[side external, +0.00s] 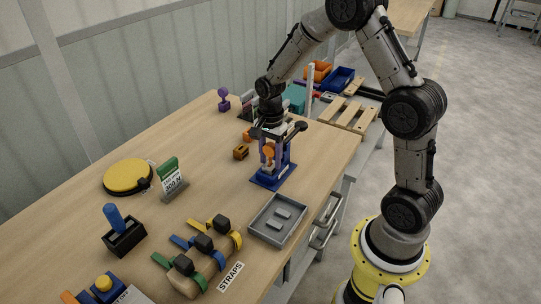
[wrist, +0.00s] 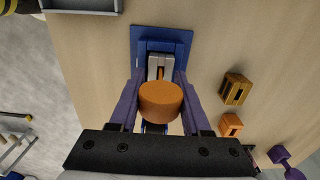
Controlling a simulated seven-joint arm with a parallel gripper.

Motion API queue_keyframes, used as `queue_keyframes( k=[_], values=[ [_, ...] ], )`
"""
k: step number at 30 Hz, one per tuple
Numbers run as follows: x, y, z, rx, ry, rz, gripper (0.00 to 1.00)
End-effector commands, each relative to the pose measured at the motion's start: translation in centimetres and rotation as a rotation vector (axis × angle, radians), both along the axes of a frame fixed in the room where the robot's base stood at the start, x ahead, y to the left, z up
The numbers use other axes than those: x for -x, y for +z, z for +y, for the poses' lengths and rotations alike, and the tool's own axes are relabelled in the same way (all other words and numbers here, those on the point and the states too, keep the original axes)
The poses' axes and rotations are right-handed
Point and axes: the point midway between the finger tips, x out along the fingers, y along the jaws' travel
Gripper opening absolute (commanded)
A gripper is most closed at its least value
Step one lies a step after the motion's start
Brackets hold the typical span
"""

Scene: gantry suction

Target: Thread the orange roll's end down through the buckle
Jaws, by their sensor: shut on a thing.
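The orange roll (wrist: 160,101) is between the purple fingers of my gripper (wrist: 159,88), which is shut on it. It also shows in the side external view (side external: 268,153), above a blue stand (side external: 268,181) on the table. In the wrist view the grey buckle (wrist: 153,62) stands on the blue base plate (wrist: 181,45), just beyond the roll. A narrow orange strip shows at the buckle's slot; the roll hides its lower part. I cannot tell whether the strip passes through or only lies over the slot. My gripper (side external: 268,158) is low over the stand.
A brown slotted block (wrist: 236,89) and an orange slotted block (wrist: 230,125) lie to the right in the wrist view. A grey tray (side external: 278,221), a strap holder (side external: 203,263) and a yellow disc (side external: 127,178) are in front in the side view.

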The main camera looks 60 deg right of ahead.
Motion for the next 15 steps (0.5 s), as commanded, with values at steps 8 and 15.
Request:
queue_keyframes(
  k=[8, 15],
  values=[
    [0.0, -0.7, 0.0, 0.0, 0.0, 0.001, 0.0],
    [0.0, -1.2, 0.0, 0.0, 0.0, 0.0, 0.0]
  ],
)
